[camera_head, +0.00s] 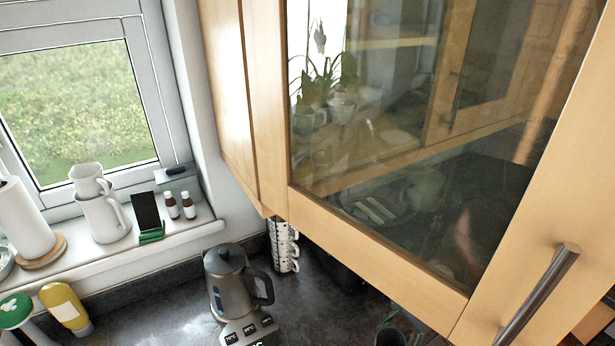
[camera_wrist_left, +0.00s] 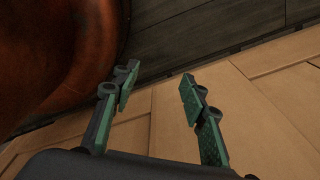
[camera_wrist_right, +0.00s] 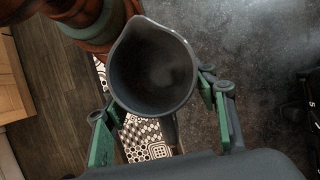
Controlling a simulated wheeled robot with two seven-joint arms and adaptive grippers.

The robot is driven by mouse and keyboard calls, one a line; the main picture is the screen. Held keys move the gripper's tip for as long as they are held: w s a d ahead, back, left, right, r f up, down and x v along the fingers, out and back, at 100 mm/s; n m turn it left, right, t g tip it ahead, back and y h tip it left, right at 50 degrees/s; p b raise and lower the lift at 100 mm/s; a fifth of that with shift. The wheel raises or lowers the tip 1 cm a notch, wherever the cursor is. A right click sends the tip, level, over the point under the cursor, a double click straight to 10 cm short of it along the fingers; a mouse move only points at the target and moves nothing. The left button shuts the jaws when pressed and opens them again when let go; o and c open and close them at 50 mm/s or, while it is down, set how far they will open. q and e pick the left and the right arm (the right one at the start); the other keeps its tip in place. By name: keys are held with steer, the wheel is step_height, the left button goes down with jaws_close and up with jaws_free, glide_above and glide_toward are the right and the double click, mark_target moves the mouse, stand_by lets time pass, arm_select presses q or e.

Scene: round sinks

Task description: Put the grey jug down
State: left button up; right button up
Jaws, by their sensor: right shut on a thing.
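The grey jug (camera_wrist_right: 152,72) is in the right wrist view, seen from above, with its open mouth and pouring lip showing and its inside dark. My right gripper (camera_wrist_right: 165,110) is shut on it, with a finger on either side. A dark round rim (camera_head: 390,337) at the bottom edge of the head view may be the same jug, but too little shows to be sure. What is directly under the jug is hidden by it. My left gripper (camera_wrist_left: 155,92) is open and empty, in front of pale wooden panels (camera_wrist_left: 255,110).
A dark countertop (camera_wrist_right: 240,60) lies right of the jug; a black-and-white patterned surface (camera_wrist_right: 140,135) shows below it. A grey kettle (camera_head: 228,280) and stacked cups (camera_head: 283,245) stand on the counter. A glass-fronted wall cabinet (camera_head: 380,230) overhangs the counter's right part.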

steer(key=n, duration=0.2)
steer(key=f+n+g+h, duration=0.1)
steer(key=n, duration=0.1)
steer(key=f+n, duration=0.1)
steer(key=n, duration=0.1)
steer(key=shift+s+a+f+n+g+h, duration=0.2)
steer(key=shift+s+a+n+g+h, duration=0.1)
steer(key=shift+s+h, duration=0.1)
steer(key=n, duration=0.2)
steer(key=f+n+h, duration=0.1)
steer(key=n, duration=0.1)
steer(key=f+n+h, duration=0.1)
steer(key=n, duration=0.1)
steer(key=shift+s+d+g, duration=0.3)
steer(key=shift+s+d, duration=0.05)
steer(key=shift+s, duration=0.05)
